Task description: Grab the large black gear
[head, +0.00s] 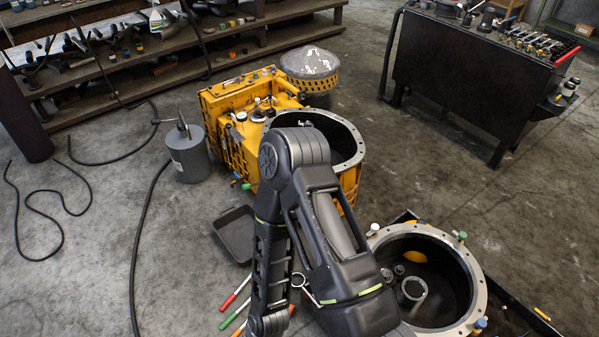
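I cannot make out a large black gear in the head view. An open round housing (476,262) with a pale metal rim stands at the lower right. Its inside is dark, with a grey ring-shaped part (412,289) and smaller round parts near its left side. A yellow transmission case (225,110) with an open round end stands in the middle, partly behind my arm. My arm bends up through the lower middle and hides part of the floor and the left edge of the round housing. Neither gripper shows.
A grey canister (188,153) and a dark tray (236,234) are left of my arm. Colored-handled tools (235,291) lie below the tray. Hoses cross the left floor. A black tool cart (470,75) stands at upper right, shelves (170,72) at upper left. The right floor is mostly clear.

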